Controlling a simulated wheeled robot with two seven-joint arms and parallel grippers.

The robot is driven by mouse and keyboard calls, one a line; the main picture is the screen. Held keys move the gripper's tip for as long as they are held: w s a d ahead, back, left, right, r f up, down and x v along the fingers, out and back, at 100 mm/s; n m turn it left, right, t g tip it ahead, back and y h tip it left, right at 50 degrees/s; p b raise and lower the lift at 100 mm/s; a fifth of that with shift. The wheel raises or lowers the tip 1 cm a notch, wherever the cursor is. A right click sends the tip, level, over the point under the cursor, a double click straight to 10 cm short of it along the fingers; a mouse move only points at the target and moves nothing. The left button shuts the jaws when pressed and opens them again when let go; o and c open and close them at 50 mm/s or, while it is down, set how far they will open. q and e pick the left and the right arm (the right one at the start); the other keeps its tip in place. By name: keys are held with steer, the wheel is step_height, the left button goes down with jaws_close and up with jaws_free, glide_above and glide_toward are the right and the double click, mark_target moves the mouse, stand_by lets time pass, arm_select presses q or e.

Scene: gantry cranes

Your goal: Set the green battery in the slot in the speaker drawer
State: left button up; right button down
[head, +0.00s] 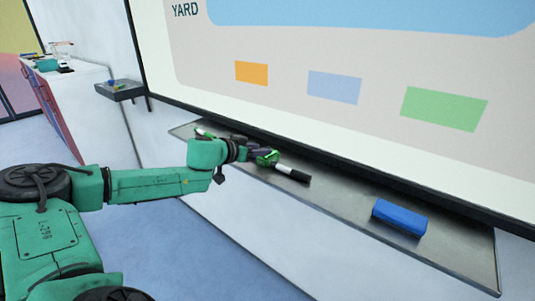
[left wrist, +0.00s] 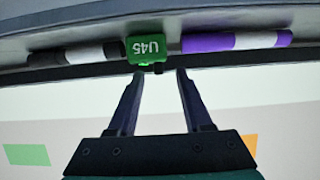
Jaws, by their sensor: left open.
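The green battery (head: 267,157), a small block, rests on the grey ledge (head: 340,206) below the large board. In the left wrist view it shows as a green block (left wrist: 146,49) with "U45" on it, upside down. My left gripper (head: 252,150) is open and close to the battery. In the left wrist view the two dark fingers of this gripper (left wrist: 157,74) point at the battery, which appears just beyond the tips and a little left of their middle. Nothing is held between them. My right gripper, the speaker drawer and its slot are not in view.
A black and white marker (head: 292,173) lies right of the battery; a purple and white marker (left wrist: 235,40) lies on its other side. A blue eraser-like block (head: 398,218) sits farther right. The board (head: 330,60) rises behind the ledge. A white cabinet (head: 75,105) stands far left.

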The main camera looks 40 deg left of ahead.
arm_select(q)
steer(key=shift+w+f, duration=0.2)
steer(key=shift+w, duration=0.4)
steer(key=shift+s+r, duration=0.1)
steer(key=shift+s, duration=0.05)
steer(key=shift+c, duration=0.9)
jaws_close()
